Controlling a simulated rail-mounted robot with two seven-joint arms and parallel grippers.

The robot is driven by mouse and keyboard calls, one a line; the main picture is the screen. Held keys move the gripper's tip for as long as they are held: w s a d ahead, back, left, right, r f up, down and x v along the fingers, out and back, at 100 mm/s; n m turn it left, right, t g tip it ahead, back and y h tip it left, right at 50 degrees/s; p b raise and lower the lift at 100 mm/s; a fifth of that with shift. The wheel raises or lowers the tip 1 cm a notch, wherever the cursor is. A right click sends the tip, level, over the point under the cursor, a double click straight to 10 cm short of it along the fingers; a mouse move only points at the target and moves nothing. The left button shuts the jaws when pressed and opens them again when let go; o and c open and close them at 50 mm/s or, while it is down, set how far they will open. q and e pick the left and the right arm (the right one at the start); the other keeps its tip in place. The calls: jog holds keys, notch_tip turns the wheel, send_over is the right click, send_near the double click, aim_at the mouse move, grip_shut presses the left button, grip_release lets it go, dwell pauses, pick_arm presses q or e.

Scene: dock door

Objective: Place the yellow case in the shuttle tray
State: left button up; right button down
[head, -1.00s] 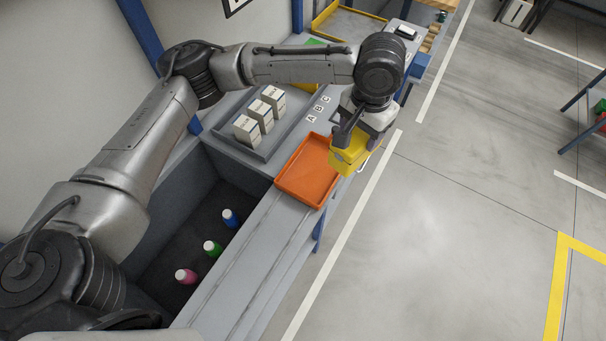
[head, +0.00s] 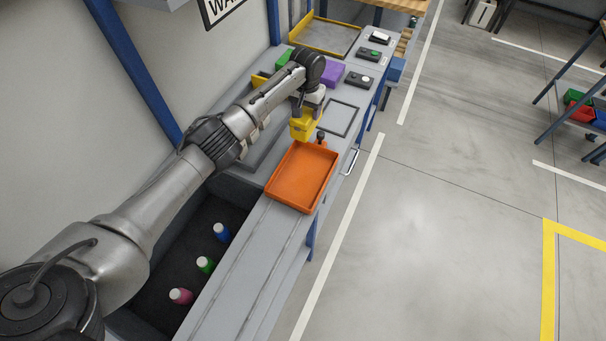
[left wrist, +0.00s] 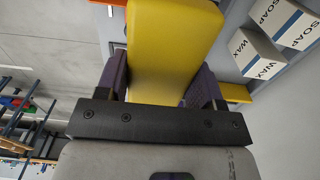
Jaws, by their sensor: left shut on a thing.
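The yellow case (head: 302,126) is held by my left gripper (head: 304,114), just beyond the far edge of the orange shuttle tray (head: 300,180). The case also shows in the left wrist view (left wrist: 172,45), between the two dark fingers. The tray is empty and sits on the grey bench. I cannot tell the exact height of the case above the bench. My right gripper is not in view.
A purple block (head: 333,74) and a green block (head: 284,60) lie behind the gripper. In the left wrist view, white soap and wax boxes (left wrist: 256,52) stand beside the case.

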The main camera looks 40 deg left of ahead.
pick_arm(q)
jog(key=shift+s+d+f+p, duration=0.15)
jog(key=shift+s+d+f, duration=0.95)
jog(key=shift+s+f, duration=0.65)
jog(key=shift+s+d+f+p, duration=0.1)
jog(key=shift+s+d+f, duration=1.2)
jog(key=shift+f, duration=0.7)
jog(key=shift+s+d+f+p, duration=0.15)
jog(key=shift+s+d+f, duration=0.8)
jog(key=shift+s+f, duration=0.85)
jog(key=shift+w+f, duration=0.15)
jog(key=shift+f, duration=0.15)
jog(key=o, duration=1.3)
jog(key=shift+f, duration=0.1)
